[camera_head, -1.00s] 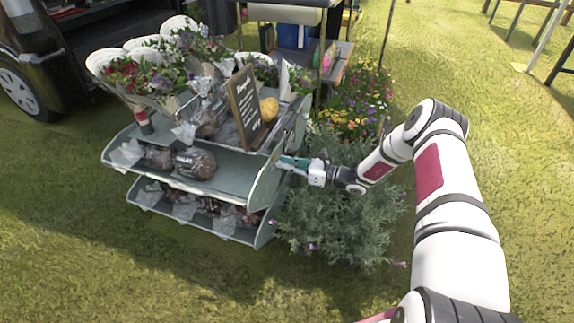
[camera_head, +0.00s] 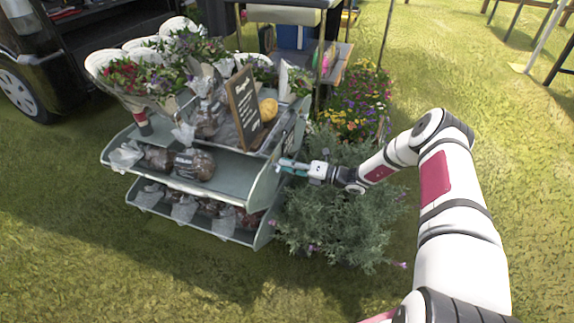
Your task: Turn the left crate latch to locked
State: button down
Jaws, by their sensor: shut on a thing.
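My gripper (camera_head: 291,166) is at the right side panel of the grey-green shelf stand (camera_head: 234,172). Its teal fingers point left at the panel's front edge, by the middle shelf. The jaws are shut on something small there. The held thing is hidden between the fingers and too small to make out. I cannot tell a crate latch apart from the panel, nor which way it is turned.
Wrapped loaves (camera_head: 194,164) lie on the shelves. A chalkboard sign (camera_head: 244,106) and wrapped bouquets (camera_head: 140,78) stand on top. A bushy grey-green plant (camera_head: 340,215) stands under my forearm. Open grass (camera_head: 130,270) lies in front.

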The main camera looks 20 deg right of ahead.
jog(key=m, duration=0.6)
jog(key=shift+w+a+f, duration=0.1)
jog(key=shift+w+f, duration=0.1)
dwell(0.4)
jog(key=c, duration=1.6)
grip_release()
jog(key=shift+s+f, duration=0.1)
jog(key=v, duration=1.2)
